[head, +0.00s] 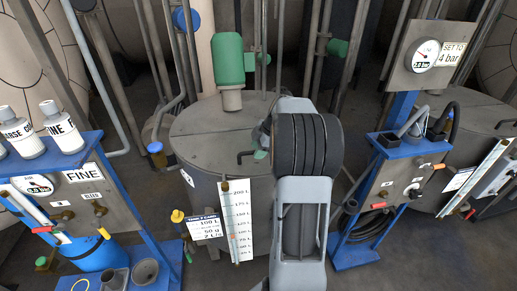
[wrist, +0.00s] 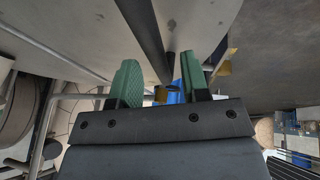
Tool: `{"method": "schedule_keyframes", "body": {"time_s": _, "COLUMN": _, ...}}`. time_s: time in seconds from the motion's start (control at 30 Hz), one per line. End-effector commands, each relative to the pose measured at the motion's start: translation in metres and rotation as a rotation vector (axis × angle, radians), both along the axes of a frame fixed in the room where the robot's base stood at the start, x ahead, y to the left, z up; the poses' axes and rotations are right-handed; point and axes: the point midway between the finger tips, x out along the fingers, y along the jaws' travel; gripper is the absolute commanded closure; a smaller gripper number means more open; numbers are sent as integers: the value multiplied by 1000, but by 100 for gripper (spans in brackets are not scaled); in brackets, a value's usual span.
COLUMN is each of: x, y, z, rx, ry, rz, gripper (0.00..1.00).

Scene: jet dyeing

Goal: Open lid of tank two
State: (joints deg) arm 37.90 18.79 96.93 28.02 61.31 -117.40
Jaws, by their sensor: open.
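The tank (head: 220,140) with a round grey lid (head: 200,122) stands in the middle of the head view. Its lid lies flat and looks closed. A small dark bent handle (head: 245,156) shows at the lid's front right edge. My gripper (head: 262,153) is close to this handle, partly hidden behind my own arm. In the wrist view my gripper (wrist: 160,82) is open, its two green fingers apart. A dark bar (wrist: 146,35) runs down to the space between them; I cannot tell whether it touches a finger. A pale surface (wrist: 205,20) lies beyond it.
A green motor (head: 229,62) stands on the tank top at the back. A level scale (head: 238,220) and a white card (head: 205,227) are at its front. Blue stands (head: 125,185) with bottles at left and blue stand (head: 352,250) at right flank it.

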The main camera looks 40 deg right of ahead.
Motion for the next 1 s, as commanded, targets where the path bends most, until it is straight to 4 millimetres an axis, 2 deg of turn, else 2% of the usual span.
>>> {"method": "schedule_keyframes", "body": {"time_s": 0.07, "x": 0, "y": 0, "z": 0, "rx": 0, "ry": 0, "rz": 0, "gripper": 58}}
{"method": "schedule_keyframes", "body": {"time_s": 0.5, "x": 0, "y": 0, "z": 0, "rx": 0, "ry": 1, "rz": 0, "gripper": 99}}
{"method": "schedule_keyframes", "body": {"time_s": 0.87, "x": 0, "y": 0, "z": 1, "rx": 1, "ry": 3, "rz": 1, "gripper": 100}}
{"method": "schedule_keyframes", "body": {"time_s": 1.0, "x": 4, "y": 5, "z": 9, "rx": 10, "ry": 22, "rz": 13, "gripper": 100}}
